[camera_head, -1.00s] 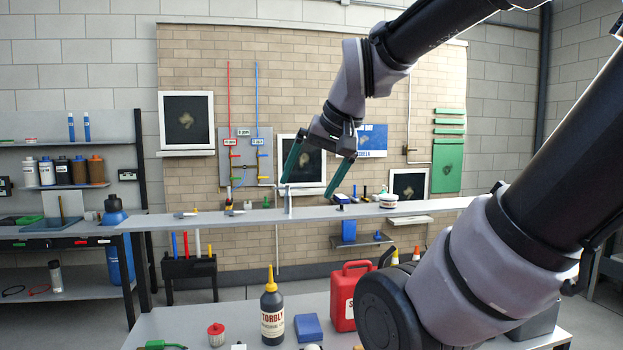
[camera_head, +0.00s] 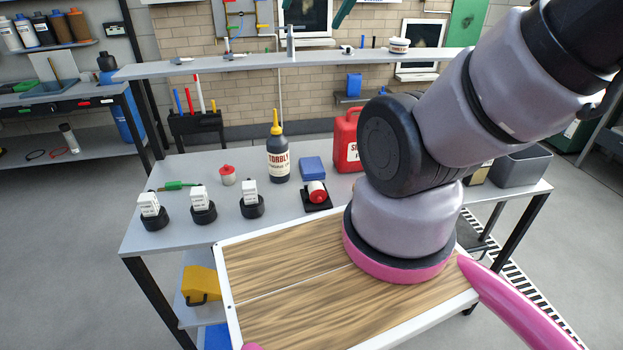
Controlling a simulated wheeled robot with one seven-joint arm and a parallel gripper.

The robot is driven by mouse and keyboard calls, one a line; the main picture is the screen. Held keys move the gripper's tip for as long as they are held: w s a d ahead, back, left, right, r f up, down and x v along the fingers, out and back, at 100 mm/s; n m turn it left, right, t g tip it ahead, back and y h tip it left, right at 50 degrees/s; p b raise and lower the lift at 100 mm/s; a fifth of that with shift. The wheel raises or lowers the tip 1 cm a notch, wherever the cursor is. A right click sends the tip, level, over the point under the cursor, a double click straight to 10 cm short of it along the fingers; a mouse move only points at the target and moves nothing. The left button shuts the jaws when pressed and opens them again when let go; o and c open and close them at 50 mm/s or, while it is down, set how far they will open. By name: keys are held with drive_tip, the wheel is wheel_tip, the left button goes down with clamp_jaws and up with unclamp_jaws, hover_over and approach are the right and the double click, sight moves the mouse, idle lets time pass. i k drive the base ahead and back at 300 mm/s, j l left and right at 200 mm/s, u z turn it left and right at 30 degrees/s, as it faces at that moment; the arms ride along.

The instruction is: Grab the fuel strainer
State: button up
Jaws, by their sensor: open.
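No label marks the fuel strainer, so I cannot tell for sure which item it is. One candidate is a small pale jar with a red top (camera_head: 227,176), upright on the grey bench at left. Another is a red and white cylinder (camera_head: 317,191) lying on a black square base near the bench's middle. My gripper (camera_head: 315,9) shows only as two green fingertips at the top edge, set wide apart. It is open, with nothing seen between the tips, and is well above both items. The rest of it is out of frame.
The bench also holds a dark bottle (camera_head: 278,150) with a yellow nozzle, a blue block (camera_head: 312,167), a red can (camera_head: 346,142), a green-handled tool (camera_head: 178,186) and three black round stands with white tags (camera_head: 203,208). A raised shelf (camera_head: 200,66) runs behind. My arm covers the right side.

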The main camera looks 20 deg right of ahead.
sight(317, 193)
drive_tip(key=k+l+u, duration=0.6)
drive_tip(key=l+u, duration=0.15)
